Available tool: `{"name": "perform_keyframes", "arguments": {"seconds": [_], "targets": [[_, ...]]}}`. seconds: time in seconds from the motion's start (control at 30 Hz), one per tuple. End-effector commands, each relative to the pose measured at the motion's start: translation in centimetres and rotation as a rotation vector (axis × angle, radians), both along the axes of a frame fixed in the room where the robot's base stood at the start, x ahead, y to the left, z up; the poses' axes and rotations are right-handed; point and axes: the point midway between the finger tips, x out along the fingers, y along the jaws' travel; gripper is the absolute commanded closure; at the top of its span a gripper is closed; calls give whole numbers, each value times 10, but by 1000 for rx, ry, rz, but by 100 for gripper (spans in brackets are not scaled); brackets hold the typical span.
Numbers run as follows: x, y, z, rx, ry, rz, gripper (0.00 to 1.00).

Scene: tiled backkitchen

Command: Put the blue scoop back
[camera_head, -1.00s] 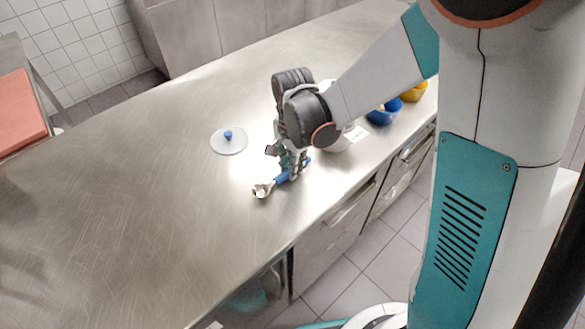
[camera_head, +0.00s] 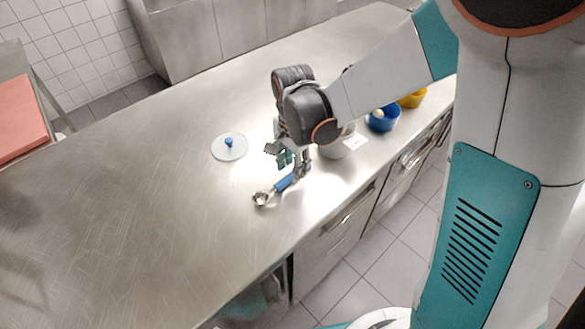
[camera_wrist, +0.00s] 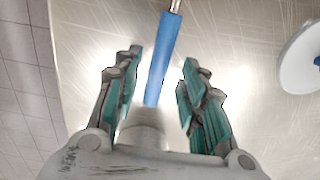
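The blue scoop lies on the steel counter, with its metal bowl (camera_head: 261,199) toward the lower left and its blue handle (camera_head: 284,183) toward my gripper. My gripper (camera_head: 287,163) points down over the handle end, fingers spread apart. In the wrist view the blue handle (camera_wrist: 164,55) runs between the two open teal fingers of my gripper (camera_wrist: 161,56), touching neither that I can see. The scoop's metal bowl is outside the wrist view. A white container (camera_head: 335,149) with a label stands just right of my gripper, partly hidden by the arm.
A round pale lid (camera_head: 226,155) with a blue knob lies left of my gripper; it also shows in the wrist view (camera_wrist: 300,58). A blue bowl (camera_head: 384,123) with pale contents and a yellow bowl (camera_head: 412,100) stand further right. The counter's left side is clear.

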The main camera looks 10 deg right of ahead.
Motion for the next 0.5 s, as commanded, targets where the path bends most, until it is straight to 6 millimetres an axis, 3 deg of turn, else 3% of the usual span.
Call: {"name": "perform_keyframes", "arguments": {"seconds": [0.03,0.2,0.5], "targets": [[0,0,15,0,0,0,62],[0,0,51,0,0,0,62],[0,-1,89,0,0,0,62]]}}
